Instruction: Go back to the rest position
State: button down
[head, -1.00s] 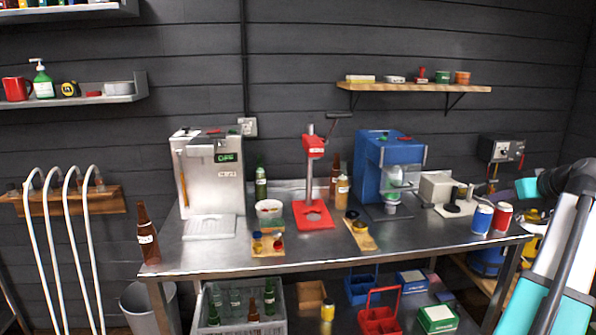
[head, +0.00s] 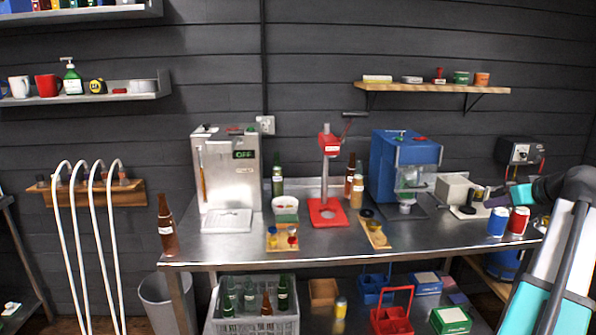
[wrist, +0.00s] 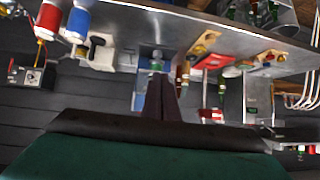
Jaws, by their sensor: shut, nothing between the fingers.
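My gripper (wrist: 165,100) shows in the wrist view as two dark fingers closed together, with nothing between them. The wrist picture is upside down, with the bench at the top and the dark wall below. In the head view my arm comes in at the right edge. My gripper (head: 496,196) points left there, over the right end of the steel bench (head: 340,250), near the blue can (head: 498,222) and red can (head: 518,221). I see no contact with the cans.
A blue machine (head: 403,165), a red press (head: 327,210) and a silver machine (head: 228,175) stand on the bench. A brown bottle (head: 166,228) is at its left corner. A grey crate (head: 255,325) of bottles is below. A wooden shelf (head: 430,88) hangs above.

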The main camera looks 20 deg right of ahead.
jog(key=w+a+f+n+g+y, duration=0.25)
jog(key=w+a+f+y, duration=0.25)
jog(key=w+a+f, duration=1.55)
jog(key=a+f+n+g+y, duration=0.2)
jog(key=a+f+g+y, duration=0.15)
jog(key=a+f, duration=1.85)
jog(key=s+a+f+n+g+h, duration=0.1)
jog(key=s+a+f+g, duration=0.3)
jog(key=s+a+f, duration=0.55)
jog(key=s+a+f+n+g, duration=0.1)
jog(key=s+a+f+g, duration=0.2)
jog(key=s+a+f, duration=0.7)
jog(key=s+a+f+g+h, duration=0.25)
jog(key=s+a+f, duration=0.35)
jog(key=s+f, duration=0.4)
jog(key=s+d+f+m+h, duration=0.1)
jog(key=s+d+m+h, duration=0.1)
jog(key=s+d, duration=0.3)
jog(key=s+m+g, duration=0.1)
jog(key=s, duration=0.1)
jog(key=shift+s+f+m+h, duration=0.15)
jog(key=shift+s+m+h, duration=0.15)
jog(key=shift+m+h, duration=0.1)
